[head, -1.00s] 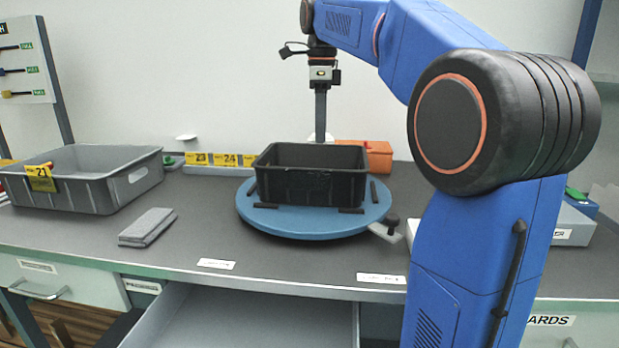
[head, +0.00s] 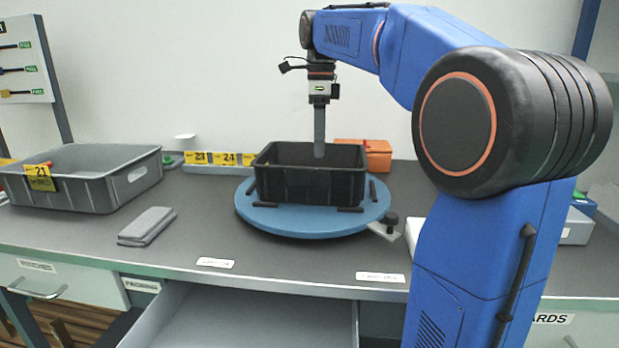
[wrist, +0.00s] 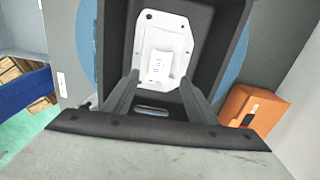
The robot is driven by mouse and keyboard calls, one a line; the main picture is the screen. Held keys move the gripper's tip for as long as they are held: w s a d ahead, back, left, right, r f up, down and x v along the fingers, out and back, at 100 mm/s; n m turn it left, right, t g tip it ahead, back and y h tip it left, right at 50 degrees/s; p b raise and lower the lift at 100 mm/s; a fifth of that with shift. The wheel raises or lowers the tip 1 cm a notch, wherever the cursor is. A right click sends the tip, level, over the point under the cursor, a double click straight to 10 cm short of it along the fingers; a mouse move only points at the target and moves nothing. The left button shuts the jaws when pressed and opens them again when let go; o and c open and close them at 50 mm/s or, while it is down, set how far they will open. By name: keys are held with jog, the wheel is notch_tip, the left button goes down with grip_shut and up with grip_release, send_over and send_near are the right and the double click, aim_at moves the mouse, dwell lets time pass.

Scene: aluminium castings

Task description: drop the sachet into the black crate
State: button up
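The black crate (head: 310,188) stands on a blue round turntable (head: 262,222) on the bench. My gripper (head: 319,155) points straight down, with its fingertips just inside the crate's opening. In the wrist view the crate (wrist: 203,15) surrounds a pale casting plate (wrist: 146,38) with holes near its corners. A small white printed piece, which looks like the sachet (wrist: 159,68), shows against the plate. My gripper's fingers (wrist: 160,78) are spread to either side of it, with gaps on both sides. The crate's front wall hides its inside in the head view.
A grey bin (head: 95,185) tagged 21 stands at the left, with a folded grey cloth (head: 147,226) in front of it. An orange box (head: 378,156) is behind the crate. An open drawer (head: 250,318) juts out below the bench's front edge.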

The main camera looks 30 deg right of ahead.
jog(key=shift+r, duration=0.1)
notch_tip(320, 180, up, 12)
dwell(0.5)
dwell(0.5)
